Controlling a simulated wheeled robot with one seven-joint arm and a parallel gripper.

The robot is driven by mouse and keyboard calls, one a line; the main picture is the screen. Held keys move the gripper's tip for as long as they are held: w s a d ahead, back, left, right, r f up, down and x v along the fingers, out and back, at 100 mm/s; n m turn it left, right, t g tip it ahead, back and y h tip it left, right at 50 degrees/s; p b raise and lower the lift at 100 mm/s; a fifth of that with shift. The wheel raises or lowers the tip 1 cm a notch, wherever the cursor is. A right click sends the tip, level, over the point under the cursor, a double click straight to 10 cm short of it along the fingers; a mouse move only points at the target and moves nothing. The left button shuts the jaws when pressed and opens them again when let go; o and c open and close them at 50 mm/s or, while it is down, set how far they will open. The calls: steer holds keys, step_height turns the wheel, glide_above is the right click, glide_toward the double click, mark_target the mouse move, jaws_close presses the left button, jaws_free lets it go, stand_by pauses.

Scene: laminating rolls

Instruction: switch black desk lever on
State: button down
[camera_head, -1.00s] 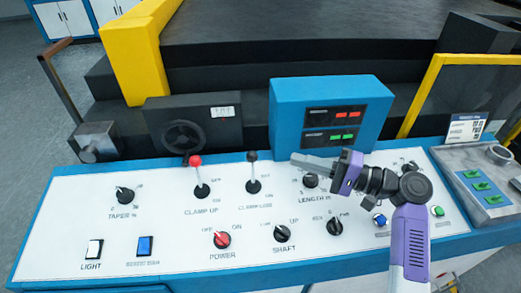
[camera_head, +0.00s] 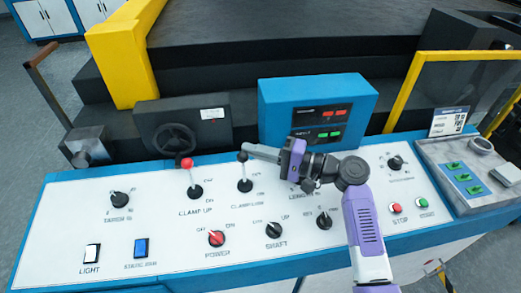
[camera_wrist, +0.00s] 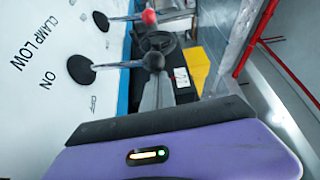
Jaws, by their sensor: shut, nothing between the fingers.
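The black-knobbed lever (camera_head: 243,171) stands on the white desk panel, labelled "CLAMP LOW" with ON and OFF marks in the wrist view. Its black knob (camera_wrist: 154,61) shows right at the tip of my gripper (camera_wrist: 157,92). My gripper (camera_head: 262,152) is shut and empty. It points left across the panel, its fingertips at or very near the knob; I cannot tell whether they touch. The lever leans slightly away from upright in the head view.
A red-knobbed "CLAMP UP" lever (camera_head: 192,178) stands just left. A blue display box (camera_head: 290,100) rises behind the panel. Rotary knobs, including the red power knob (camera_head: 216,238), sit nearer.

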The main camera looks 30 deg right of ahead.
mark_target(247, 159)
steer(key=shift+s+f+b, duration=0.1)
steer(key=shift+b, duration=0.25)
steer(key=shift+s+a+n+b, duration=0.1)
steer(key=shift+s+n+b, duration=0.05)
steer(key=shift+n+b, duration=0.15)
steer(key=shift+s, duration=0.1)
steer(key=shift+b, duration=0.4)
steer(key=n+b, duration=0.1)
steer(key=s+y+b, duration=0.1)
steer(key=b, duration=0.1)
steer(key=shift+s+a+n+t, duration=0.25)
steer(key=shift+n+t, duration=0.15)
steer(key=b, duration=0.1)
steer(key=s+b, duration=0.1)
steer(key=shift+s+a+b, duration=0.15)
steer(key=shift+a+b, duration=0.1)
steer(key=shift+b, duration=0.05)
steer(key=s+n+b, duration=0.1)
steer(key=s+a+b, duration=0.1)
steer(key=s, duration=0.1)
steer(key=shift+n+y+b, duration=0.35)
steer(key=shift+n+y, duration=0.05)
